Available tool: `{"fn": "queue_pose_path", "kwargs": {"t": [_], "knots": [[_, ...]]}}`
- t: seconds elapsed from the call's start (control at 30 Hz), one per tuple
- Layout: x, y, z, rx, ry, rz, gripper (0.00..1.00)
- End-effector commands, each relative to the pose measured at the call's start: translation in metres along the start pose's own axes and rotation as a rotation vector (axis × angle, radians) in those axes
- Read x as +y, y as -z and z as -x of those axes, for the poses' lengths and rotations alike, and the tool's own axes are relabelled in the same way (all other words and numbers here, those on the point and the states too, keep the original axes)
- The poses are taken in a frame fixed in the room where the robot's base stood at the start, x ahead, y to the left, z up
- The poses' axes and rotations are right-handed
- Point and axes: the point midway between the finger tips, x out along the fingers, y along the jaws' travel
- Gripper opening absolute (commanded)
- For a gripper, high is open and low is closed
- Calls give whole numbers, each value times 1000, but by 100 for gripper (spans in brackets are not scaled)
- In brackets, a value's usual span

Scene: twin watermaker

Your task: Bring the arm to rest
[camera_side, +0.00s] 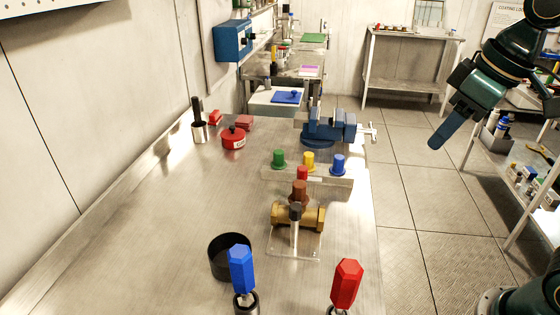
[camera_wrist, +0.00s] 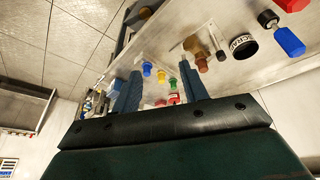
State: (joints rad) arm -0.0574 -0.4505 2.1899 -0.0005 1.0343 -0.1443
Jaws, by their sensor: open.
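My gripper (camera_side: 440,138) hangs at the upper right in the side view, over the floor to the right of the steel bench (camera_side: 190,215). Its dark green wrist is tilted, with the blue fingers pointing down and left. In the wrist view my gripper (camera_wrist: 161,78) shows two blue fingers spread apart with nothing held between them. The bench with its small objects shows beyond the fingers. The side view shows the fingers edge-on, so one hides the other. My gripper touches nothing.
On the bench are a blue vise (camera_side: 328,126), a brass valve (camera_side: 312,217), a rack with coloured knobs (camera_side: 330,178), a black ring (camera_side: 226,262), and blue (camera_side: 242,268) and red (camera_side: 346,283) handled tools. A shelf (camera_side: 490,150) stands right of my gripper. Bench left-centre is clear.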

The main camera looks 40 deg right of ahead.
Motion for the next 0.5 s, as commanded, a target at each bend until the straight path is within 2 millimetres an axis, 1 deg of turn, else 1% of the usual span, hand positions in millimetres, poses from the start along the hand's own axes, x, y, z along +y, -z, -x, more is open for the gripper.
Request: {"fn": "queue_pose_path", "kwargs": {"t": [0.03,0.2,0.3,0.4,0.5], "knots": [[0,-13,0,17,-6,-24,44],[0,-49,-6,68,-20,-107,44],[-1,-66,-11,92,-26,-146,44],[-2,-77,-14,109,-30,-175,44],[-2,-84,-17,120,-33,-191,44]]}}
